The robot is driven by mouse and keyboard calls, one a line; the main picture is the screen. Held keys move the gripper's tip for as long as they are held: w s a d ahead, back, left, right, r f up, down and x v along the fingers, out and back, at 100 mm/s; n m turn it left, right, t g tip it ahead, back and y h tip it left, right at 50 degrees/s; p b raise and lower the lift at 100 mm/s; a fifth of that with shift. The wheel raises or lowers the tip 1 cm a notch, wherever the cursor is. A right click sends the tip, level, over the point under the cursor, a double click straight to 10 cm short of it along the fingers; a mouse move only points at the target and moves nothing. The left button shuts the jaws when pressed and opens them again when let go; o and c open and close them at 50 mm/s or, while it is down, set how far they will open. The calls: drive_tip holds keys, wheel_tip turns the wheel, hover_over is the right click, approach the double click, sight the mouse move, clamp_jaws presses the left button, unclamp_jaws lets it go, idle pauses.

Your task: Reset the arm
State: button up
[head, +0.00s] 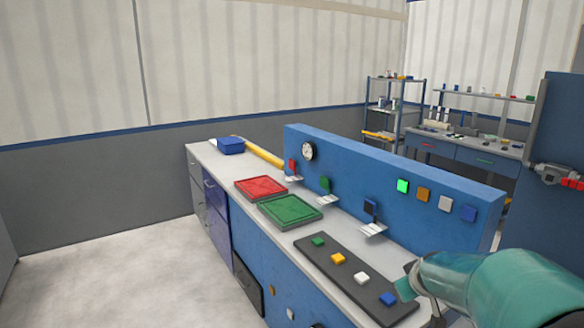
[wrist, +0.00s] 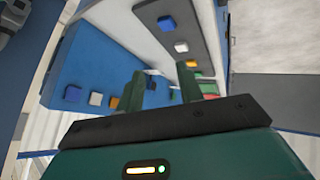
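My gripper (wrist: 160,78) shows in the wrist view with its two dark green fingers apart and nothing visible between them. In the head view my teal arm reaches in from the lower right, over the near end of the workbench (head: 340,222). The gripper's fingers are not clear there. The arm end is close to the blue button (head: 388,299) on the dark button strip (head: 330,266) and hides part of the bench. In the wrist view the strip (wrist: 196,32) lies beyond the fingers.
A red tray (head: 261,188) and a green tray (head: 290,211) sit on the bench. A blue box (head: 231,146) and a yellow bar (head: 258,152) lie at its far end. A blue upright panel (head: 345,172) with coloured squares runs along the back. The floor at left is clear.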

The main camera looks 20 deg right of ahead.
drive_tip(key=a+r+y, duration=0.2)
drive_tip(key=a+y, duration=0.1)
drive_tip(key=a, duration=0.7)
drive_tip(key=a+r+y, duration=0.2)
drive_tip(key=a, duration=0.9)
drive_tip(key=s+a+r+n+g, duration=0.1)
drive_tip(key=s+a+r, duration=0.1)
drive_tip(key=s+a, duration=0.8)
drive_tip(key=a, duration=0.3)
drive_tip(key=shift+s+a+r, duration=0.2)
